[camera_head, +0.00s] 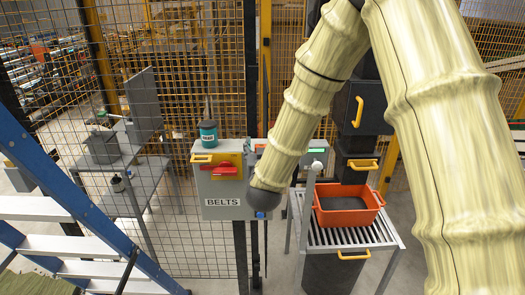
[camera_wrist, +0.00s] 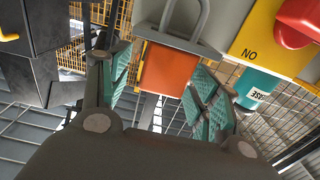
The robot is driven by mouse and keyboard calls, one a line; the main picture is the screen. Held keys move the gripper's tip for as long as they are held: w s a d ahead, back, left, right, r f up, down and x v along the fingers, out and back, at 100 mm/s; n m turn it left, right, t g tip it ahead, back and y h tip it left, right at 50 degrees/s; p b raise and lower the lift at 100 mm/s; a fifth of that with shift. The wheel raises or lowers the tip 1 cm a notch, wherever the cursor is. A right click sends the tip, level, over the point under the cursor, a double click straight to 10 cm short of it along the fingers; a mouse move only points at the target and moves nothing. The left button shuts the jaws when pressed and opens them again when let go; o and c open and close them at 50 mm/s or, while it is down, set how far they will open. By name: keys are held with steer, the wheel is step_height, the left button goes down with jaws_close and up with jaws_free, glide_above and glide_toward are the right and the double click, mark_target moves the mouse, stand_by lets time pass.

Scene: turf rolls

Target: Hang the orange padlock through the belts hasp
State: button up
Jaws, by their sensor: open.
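In the wrist view, the orange padlock (camera_wrist: 166,70) lies between the fingers of my open gripper (camera_wrist: 163,78), with gaps to both teal pads. Its grey shackle (camera_wrist: 200,18) points to the top of the picture, in front of a grey surface. I cannot tell what supports it. The grey BELTS box (camera_head: 221,190) bears a red lever (camera_head: 222,169) on a yellow plate; these also show at right in the wrist view (camera_wrist: 262,38). I cannot make out the hasp's hole. In the head view my wrist is at the box's right edge and hides my fingers.
A teal grease can (camera_head: 208,133) stands on the BELTS box. An orange bin (camera_head: 348,207) sits on a slatted table (camera_head: 320,236) to the right. A blue ladder (camera_head: 85,215) stands at left. Wire mesh fencing runs behind the box.

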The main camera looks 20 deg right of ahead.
steer(key=c, duration=1.2)
steer(key=shift+o, duration=0.2)
steer(key=shift+r, duration=0.1)
